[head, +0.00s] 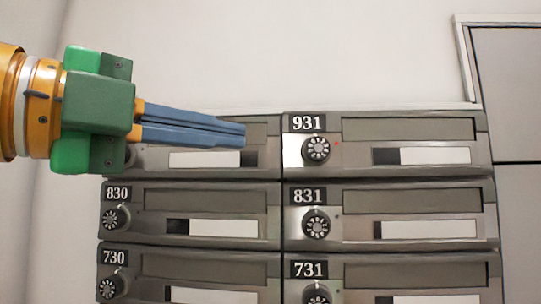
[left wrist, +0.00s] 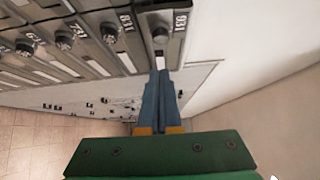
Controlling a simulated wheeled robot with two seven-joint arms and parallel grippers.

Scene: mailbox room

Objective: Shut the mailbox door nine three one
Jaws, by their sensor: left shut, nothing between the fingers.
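The mailbox door 931 (head: 418,140) is the top door of the right column in the head view. It has a black number plate, a round dial and a white label strip, and its face looks flush with the doors around it. In the left wrist view its plate and dial (left wrist: 160,33) show at the top, beyond my fingertips. My left gripper (head: 243,134) has its blue fingers shut and empty. It comes in from the left, in front of the top-left door, with its tips short of door 931. In the left wrist view the gripper (left wrist: 160,75) points toward the boxes. My right gripper is out of view.
Door 831 (head: 430,205) lies below 931, and door 731 (head: 420,272) below that. Doors 830 (head: 210,200) and 730 (head: 205,268) form the left column. A pale wall (head: 270,50) rises above. Grey panels (head: 510,90) stand at the right.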

